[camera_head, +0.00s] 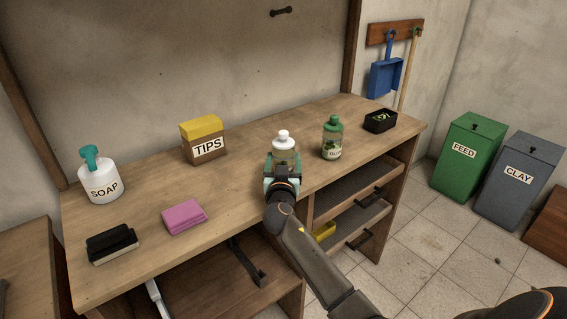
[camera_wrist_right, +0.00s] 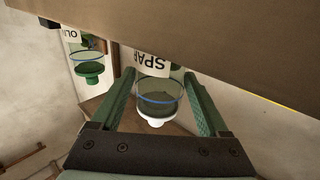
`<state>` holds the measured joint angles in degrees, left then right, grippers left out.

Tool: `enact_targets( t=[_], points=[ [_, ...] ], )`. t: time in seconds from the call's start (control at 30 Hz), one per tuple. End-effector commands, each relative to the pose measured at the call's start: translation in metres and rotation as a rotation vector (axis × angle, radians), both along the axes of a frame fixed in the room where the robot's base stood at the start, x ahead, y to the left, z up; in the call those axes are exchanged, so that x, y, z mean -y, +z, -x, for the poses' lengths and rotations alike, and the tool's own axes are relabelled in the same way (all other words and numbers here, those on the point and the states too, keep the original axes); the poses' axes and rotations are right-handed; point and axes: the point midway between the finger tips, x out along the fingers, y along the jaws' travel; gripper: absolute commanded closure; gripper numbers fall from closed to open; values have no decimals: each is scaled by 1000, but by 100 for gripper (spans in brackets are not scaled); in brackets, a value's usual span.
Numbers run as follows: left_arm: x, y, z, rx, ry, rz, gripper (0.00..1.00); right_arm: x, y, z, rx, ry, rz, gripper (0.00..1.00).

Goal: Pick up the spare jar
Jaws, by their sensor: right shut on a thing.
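The spare jar (camera_head: 284,155) is a clear jar with a white cap, near the middle of the bench top. In the right wrist view the jar (camera_wrist_right: 158,104) appears upside down, with part of its "SPAR" label showing. My right gripper (camera_head: 283,172) is shut on it, with a green finger on each side. In the head view the gripper hides the jar's lower part, and I cannot tell whether its base touches the bench. My left gripper is not in view.
A green-capped jar (camera_head: 332,142) and a black tray (camera_head: 380,121) stand to the right on the bench (camera_head: 240,186).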

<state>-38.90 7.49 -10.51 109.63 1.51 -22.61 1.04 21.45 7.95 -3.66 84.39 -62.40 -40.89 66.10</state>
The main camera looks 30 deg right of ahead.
Motion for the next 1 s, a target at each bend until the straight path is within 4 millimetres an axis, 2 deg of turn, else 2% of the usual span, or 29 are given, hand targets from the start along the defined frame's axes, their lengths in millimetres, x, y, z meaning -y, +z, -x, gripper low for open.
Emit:
enact_targets(
  t=[0.07,0.43,0.77,1.0],
  points=[
    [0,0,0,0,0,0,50,0,0,0,1,0,1,55],
    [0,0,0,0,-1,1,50,0,1,0,1,0,1,97],
    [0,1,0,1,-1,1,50,1,4,-1,5,0,2,97],
    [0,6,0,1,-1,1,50,7,15,-4,5,2,2,97]
  ],
)
